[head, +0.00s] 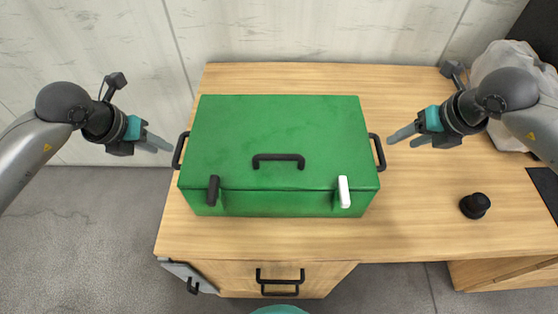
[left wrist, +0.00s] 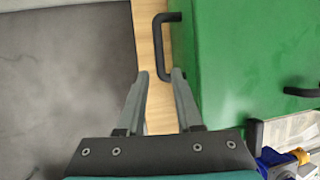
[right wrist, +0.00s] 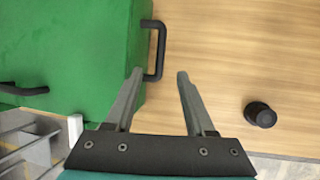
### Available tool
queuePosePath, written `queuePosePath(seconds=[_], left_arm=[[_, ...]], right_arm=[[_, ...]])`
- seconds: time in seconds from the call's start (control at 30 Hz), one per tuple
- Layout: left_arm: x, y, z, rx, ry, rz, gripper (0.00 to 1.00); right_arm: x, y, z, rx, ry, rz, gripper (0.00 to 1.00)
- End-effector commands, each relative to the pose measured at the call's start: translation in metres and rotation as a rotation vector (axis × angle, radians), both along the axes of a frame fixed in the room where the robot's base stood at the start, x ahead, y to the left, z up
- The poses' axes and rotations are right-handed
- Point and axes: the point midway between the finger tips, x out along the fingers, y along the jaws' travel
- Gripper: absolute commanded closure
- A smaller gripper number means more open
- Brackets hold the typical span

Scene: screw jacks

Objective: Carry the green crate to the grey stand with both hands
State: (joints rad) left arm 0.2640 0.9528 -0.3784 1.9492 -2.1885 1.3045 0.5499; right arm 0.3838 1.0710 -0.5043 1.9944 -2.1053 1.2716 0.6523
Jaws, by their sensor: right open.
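The green crate (head: 278,140) sits closed on a wooden desk, with a black handle at each side. My left gripper (head: 160,144) is open, just left of the left side handle (head: 180,150). In the left wrist view that handle (left wrist: 158,45) lies just beyond the fingertips (left wrist: 160,74), not between them. My right gripper (head: 400,140) is open, just right of the right side handle (head: 378,152). In the right wrist view that handle (right wrist: 160,50) lies just ahead of the fingertips (right wrist: 159,73). I cannot make out the grey stand for certain.
The wooden desk (head: 430,220) has free room right of the crate. A black knob-like object (head: 475,205) stands there, and a pale bag-like item (head: 500,65) lies at the back right. A handled drawer (head: 280,282) is below the desk's front edge.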

Motion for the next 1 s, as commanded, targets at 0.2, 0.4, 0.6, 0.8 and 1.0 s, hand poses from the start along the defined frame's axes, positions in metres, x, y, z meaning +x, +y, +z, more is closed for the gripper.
queuePosePath(seconds=[0.2, 0.4, 0.6, 0.8, 1.0], left_arm=[[0.017, -0.009, -0.041, -0.003, 0.001, 0.001, 0.65], [0.03, -0.014, -0.071, -0.002, 0.001, 0.002, 0.65], [0.039, -0.018, -0.093, 0.0, 0.0, 0.001, 0.65], [0.043, -0.02, -0.103, 0.001, -0.001, 0.0, 0.65], [0.043, -0.02, -0.104, 0.001, -0.001, 0.0, 0.65]], right_arm=[[0.017, 0.009, -0.041, 0.003, 0.002, -0.001, 0.45], [0.03, 0.014, -0.071, 0.002, 0.001, -0.001, 0.45], [0.04, 0.018, -0.093, 0.001, -0.001, -0.001, 0.45], [0.043, 0.02, -0.102, 0.0, 0.0, 0.001, 0.45], [0.044, 0.02, -0.104, -0.001, -0.001, 0.002, 0.45]])
